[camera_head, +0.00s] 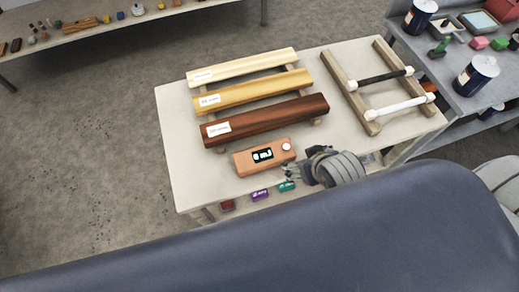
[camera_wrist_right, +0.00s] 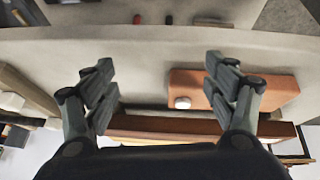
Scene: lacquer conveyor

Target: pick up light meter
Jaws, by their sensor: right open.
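The light meter is an orange-brown box (camera_head: 245,163) with a dark lit display and a white knob. It lies on the pale table's front part, in front of the dark red-brown wood bar. My right gripper (camera_head: 289,173) is at the meter's right end, by the knob. In the right wrist view my right gripper (camera_wrist_right: 163,85) is open, with nothing held. There the meter (camera_wrist_right: 283,92) is at the right; its knob end shows between the fingers, and the right finger covers part of its body. My left gripper is not in view.
Three labelled wood bars, dark (camera_head: 270,119), golden and pale, lie behind the meter on the table (camera_head: 180,160). A wooden rack (camera_head: 350,90) with a dark and a white rod stands at the right. Small purple (camera_head: 260,195) and green (camera_head: 286,187) blocks show at the front edge.

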